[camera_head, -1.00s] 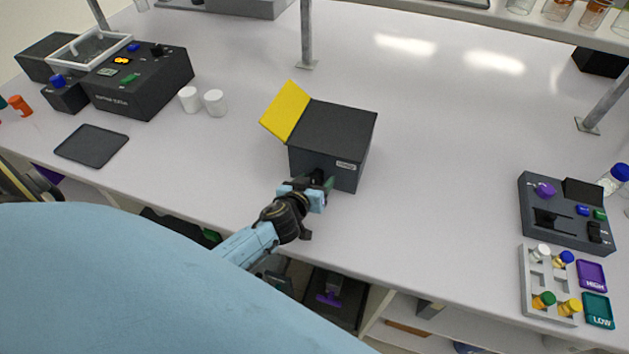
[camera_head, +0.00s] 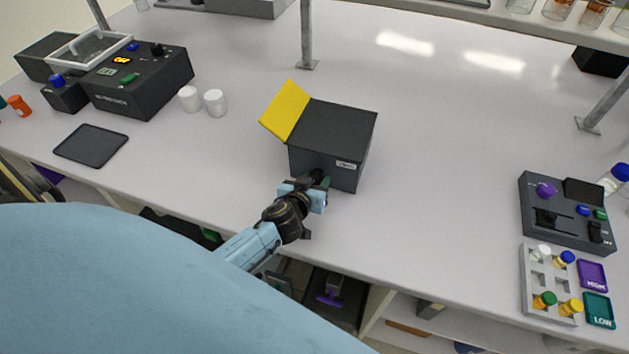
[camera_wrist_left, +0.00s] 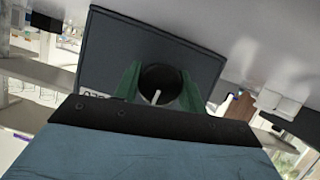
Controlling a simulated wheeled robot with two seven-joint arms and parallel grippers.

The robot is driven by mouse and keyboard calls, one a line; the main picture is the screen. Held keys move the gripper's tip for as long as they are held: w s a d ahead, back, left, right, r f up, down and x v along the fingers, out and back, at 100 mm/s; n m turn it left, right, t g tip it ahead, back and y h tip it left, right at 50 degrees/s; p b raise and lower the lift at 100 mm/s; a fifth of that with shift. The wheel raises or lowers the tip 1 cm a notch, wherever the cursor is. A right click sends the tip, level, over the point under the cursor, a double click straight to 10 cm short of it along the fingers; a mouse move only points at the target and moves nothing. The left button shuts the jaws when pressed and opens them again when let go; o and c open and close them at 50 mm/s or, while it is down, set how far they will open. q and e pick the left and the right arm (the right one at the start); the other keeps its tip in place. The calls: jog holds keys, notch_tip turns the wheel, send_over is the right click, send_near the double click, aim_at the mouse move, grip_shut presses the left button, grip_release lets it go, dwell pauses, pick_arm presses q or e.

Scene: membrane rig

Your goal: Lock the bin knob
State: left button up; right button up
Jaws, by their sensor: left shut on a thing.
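The bin is a dark grey box (camera_head: 338,132) with a yellow flap (camera_head: 285,110) standing out from its upper left side. It sits near the front middle of the bench. My left gripper (camera_head: 319,180) is at the bin's front face. In the left wrist view its green fingers (camera_wrist_left: 158,85) are on both sides of a round black knob (camera_wrist_left: 160,84) with a pale line on it, shut on it. The bin's front face (camera_wrist_left: 120,50) fills the area behind the knob. In the head view the gripper mostly hides the knob. My right gripper is not in view.
Two white caps (camera_head: 202,101), a dark instrument (camera_head: 138,82) and a flat dark pad (camera_head: 91,146) are to the left. A dark device (camera_head: 566,212) and a vial rack (camera_head: 551,285) are at the right. A metal post (camera_head: 306,35) stands behind the bin. The bench right of the bin is clear.

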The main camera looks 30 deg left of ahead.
pick_arm(q)
jog(key=shift+f+m+y+b, duration=0.1)
jog(key=shift+m+y+b, duration=0.7)
jog(key=shift+m, duration=0.2)
jog(key=m+y+b, duration=0.1)
jog(key=m+b, duration=0.1)
jog(key=shift+g+y+b, duration=0.3)
jog(key=shift+b, duration=0.05)
jog(key=m+y+b, duration=0.1)
jog(key=m+b, duration=0.1)
jog(key=b, duration=0.1)
jog(key=m+y+b, duration=0.1)
jog(key=m+b, duration=0.2)
jog(key=shift+y, duration=0.4)
jog(key=shift+m+t+y+b, duration=0.6)
jog(key=shift+m+y+b, duration=0.3)
jog(key=shift+m+b, duration=0.95)
jog(key=shift+r, duration=0.2)
jog(key=o, duration=1)
